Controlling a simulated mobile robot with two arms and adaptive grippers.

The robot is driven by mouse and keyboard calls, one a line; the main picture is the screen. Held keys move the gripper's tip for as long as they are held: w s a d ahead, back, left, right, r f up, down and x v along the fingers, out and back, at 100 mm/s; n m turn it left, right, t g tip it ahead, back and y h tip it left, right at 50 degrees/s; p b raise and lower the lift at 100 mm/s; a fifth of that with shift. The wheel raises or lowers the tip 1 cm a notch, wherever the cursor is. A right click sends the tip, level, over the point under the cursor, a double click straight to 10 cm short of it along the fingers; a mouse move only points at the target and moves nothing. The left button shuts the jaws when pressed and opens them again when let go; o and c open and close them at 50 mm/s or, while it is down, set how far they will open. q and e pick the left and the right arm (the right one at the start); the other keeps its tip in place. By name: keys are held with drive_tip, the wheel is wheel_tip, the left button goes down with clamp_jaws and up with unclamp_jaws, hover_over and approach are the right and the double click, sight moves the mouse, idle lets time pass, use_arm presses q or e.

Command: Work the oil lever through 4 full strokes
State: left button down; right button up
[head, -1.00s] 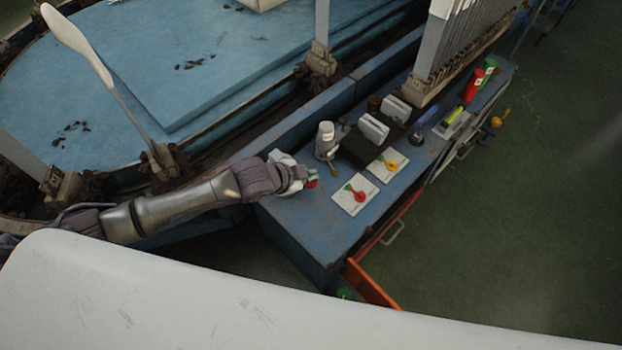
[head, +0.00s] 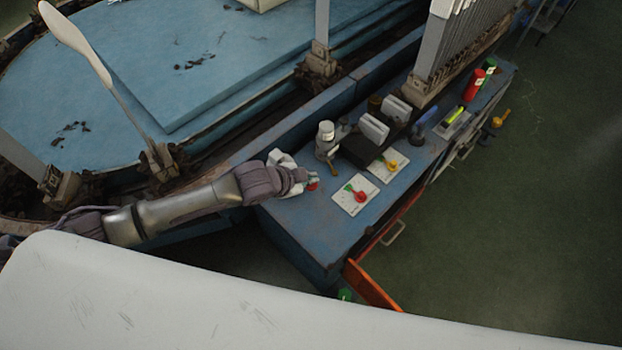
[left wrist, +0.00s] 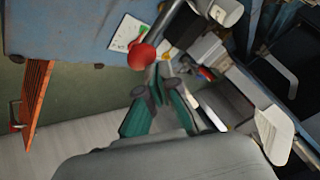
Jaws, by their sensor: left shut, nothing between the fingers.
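The oil lever's red ball knob (left wrist: 142,57) shows large in the left wrist view, on a grey rod (left wrist: 163,22) beside a pale cylinder (left wrist: 226,11). In the head view the red knob (head: 313,185) shows just beside my left gripper (head: 308,179) at the near end of the blue bench. The arm hides much of the lever there. In the left wrist view the green fingers of my left gripper (left wrist: 158,76) are shut and empty, tips close to the knob. I cannot tell whether they touch it. My right gripper is not in view.
The blue bench (head: 300,232) carries a grey-topped oiler (head: 326,137), two dial cards with a red knob (head: 360,196) and a yellow knob (head: 391,166), and red and green bottles (head: 474,84). An orange drawer (head: 370,286) stands open. Green floor lies clear at right.

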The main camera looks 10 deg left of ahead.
sight(310, 186)
use_arm(q)
drive_tip(key=shift+s+d+f+b, duration=0.1)
drive_tip(key=shift+f+b, duration=0.35)
drive_tip(key=shift+f, duration=0.5)
idle(0.5)
drive_tip(key=shift+f+b, duration=0.35)
drive_tip(key=shift+f, duration=0.3)
idle(0.5)
drive_tip(key=shift+r, duration=0.15)
idle(0.4)
wheel_tip(310, 186, up, 2)
drive_tip(key=shift+p, duration=1.25)
drive_tip(key=r+p, duration=0.3)
drive_tip(key=shift+a, duration=0.2)
drive_tip(key=shift+w+r, duration=0.15)
drive_tip(key=shift+w, duration=0.05)
